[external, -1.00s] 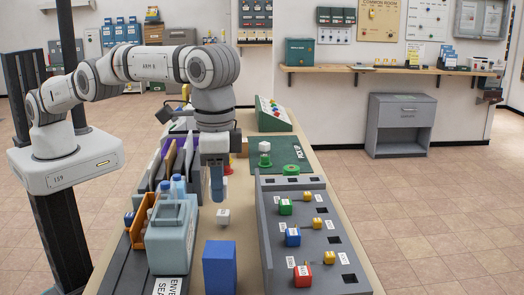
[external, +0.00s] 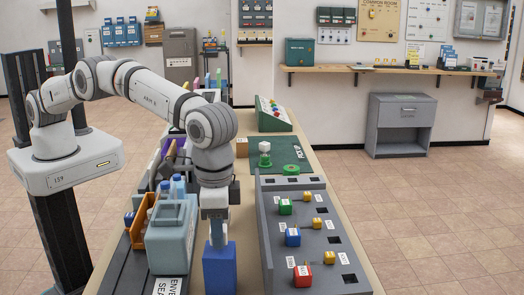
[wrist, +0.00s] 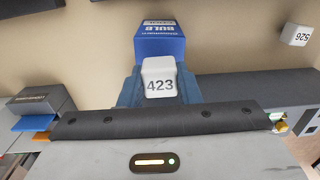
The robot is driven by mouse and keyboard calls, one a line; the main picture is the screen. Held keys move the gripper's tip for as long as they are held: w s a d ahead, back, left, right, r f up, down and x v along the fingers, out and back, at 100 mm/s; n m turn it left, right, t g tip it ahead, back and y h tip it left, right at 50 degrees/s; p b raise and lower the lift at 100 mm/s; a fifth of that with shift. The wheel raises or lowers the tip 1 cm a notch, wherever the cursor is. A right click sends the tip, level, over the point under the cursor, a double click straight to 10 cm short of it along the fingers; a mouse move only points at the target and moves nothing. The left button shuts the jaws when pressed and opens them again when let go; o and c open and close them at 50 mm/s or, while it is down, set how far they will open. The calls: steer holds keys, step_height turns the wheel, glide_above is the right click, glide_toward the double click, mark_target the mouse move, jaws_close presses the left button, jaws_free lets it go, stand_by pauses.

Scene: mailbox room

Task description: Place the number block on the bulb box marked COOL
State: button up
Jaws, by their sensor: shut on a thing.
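My gripper (external: 217,236) is shut on a white number block (wrist: 158,78) marked 423, seen between its blue fingers in the wrist view. The block is hidden in the external view. The blue bulb box (external: 219,270) stands upright on the table, with the gripper at its top. I cannot tell whether the block touches the box.
Another white block (wrist: 296,34), marked 526, lies apart from the box. A grey panel (external: 325,240) with coloured blocks is to the right. A green mat (external: 290,150) lies farther back.

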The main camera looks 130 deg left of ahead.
steer(key=shift+f, duration=0.15)
steer(key=o, duration=0.9)
steer(key=shift+o, duration=0.2)
